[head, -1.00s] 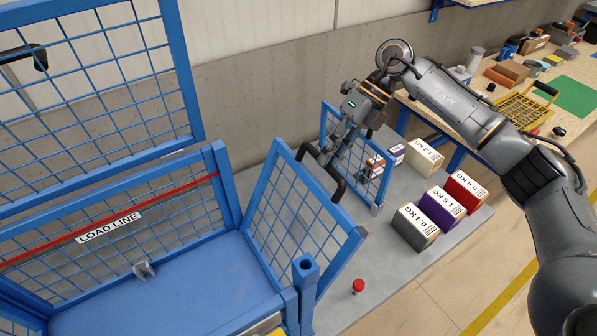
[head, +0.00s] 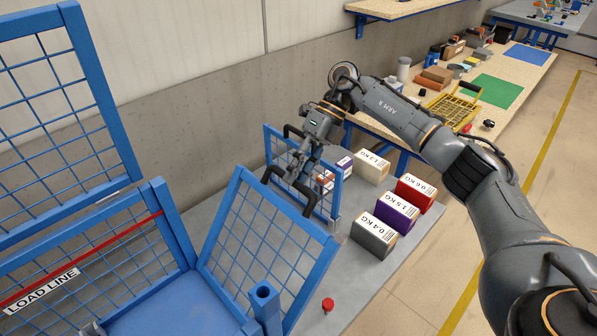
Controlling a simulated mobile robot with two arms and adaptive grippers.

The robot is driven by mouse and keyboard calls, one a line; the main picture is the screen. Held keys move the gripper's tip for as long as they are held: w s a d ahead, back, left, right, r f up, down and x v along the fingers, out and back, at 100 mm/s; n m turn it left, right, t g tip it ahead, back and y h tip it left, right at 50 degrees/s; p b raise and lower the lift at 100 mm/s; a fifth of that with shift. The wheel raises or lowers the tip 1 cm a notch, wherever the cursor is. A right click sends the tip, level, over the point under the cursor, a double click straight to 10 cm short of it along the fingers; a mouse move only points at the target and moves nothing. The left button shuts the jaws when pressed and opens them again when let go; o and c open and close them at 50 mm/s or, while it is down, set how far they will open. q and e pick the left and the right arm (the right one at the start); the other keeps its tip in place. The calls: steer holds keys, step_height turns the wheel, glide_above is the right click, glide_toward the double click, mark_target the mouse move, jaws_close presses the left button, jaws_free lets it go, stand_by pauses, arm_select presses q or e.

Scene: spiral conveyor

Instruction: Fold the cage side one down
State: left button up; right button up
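The cage side, a blue mesh panel (head: 262,243), leans outward to the right from the cage. A dark U-shaped handle (head: 308,208) stands on its top edge. My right gripper (head: 295,177) reaches down to the middle of this handle, with its fingers around the bar. It looks closed on it, though the fingertips are small and partly hidden. The blue cage floor (head: 170,308) lies left of the panel. My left gripper is not in view.
Another blue mesh panel (head: 336,202) with a dark handle stands just behind the gripper. Weight-marked boxes, including grey (head: 374,237), purple (head: 398,212) and red (head: 415,193), sit on the grey platform to the right. A red knob (head: 328,304) is nearby. A workbench (head: 487,110) stands behind.

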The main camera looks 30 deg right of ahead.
steer(key=v, duration=1.2)
